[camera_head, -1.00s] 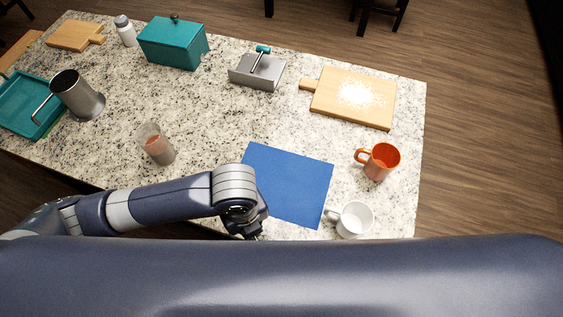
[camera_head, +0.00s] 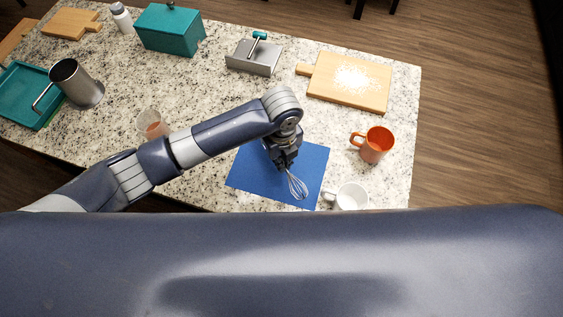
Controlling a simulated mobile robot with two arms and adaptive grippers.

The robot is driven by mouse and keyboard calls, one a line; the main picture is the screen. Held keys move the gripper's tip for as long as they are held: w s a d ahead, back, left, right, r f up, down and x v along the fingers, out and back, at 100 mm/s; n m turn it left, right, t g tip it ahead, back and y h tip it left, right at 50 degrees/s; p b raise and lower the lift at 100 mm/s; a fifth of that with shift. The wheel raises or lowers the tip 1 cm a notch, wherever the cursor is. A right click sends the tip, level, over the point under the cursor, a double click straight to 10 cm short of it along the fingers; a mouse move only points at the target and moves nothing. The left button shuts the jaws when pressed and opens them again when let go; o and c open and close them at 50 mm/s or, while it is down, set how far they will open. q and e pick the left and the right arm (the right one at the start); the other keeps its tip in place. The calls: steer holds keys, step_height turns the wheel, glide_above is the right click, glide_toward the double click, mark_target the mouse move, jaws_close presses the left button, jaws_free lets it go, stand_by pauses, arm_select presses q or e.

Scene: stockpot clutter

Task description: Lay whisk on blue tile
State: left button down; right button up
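The whisk (camera_head: 297,185) shows its wire loops over the blue tile (camera_head: 313,163), pointing down and to the right. Its handle end is hidden at my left gripper (camera_head: 285,164), which is above the tile and appears shut on it. I cannot tell whether the wires touch the tile. The tile lies flat on the speckled counter, partly covered by my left arm. My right gripper is not in view.
An orange mug (camera_head: 376,145) and a white mug (camera_head: 351,196) stand right of the tile. A glass (camera_head: 150,122) stands behind my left arm. A floured board (camera_head: 348,82), a grey metal box (camera_head: 253,58), a teal box (camera_head: 170,30) and a steel pitcher (camera_head: 77,84) stand farther back.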

arm_select(q)
step_height(320, 180, down, 3)
steer(key=shift+r+p, duration=0.2)
steer(key=shift+p, duration=0.15)
steer(key=shift+f, duration=0.4)
steer(key=shift+f, duration=0.1)
steer(key=c, duration=1.8)
jaws_free()
step_height(320, 180, up, 12)
steer(key=shift+r+b, duration=0.1)
steer(key=shift+b, duration=0.4)
steer(key=shift+s, duration=0.1)
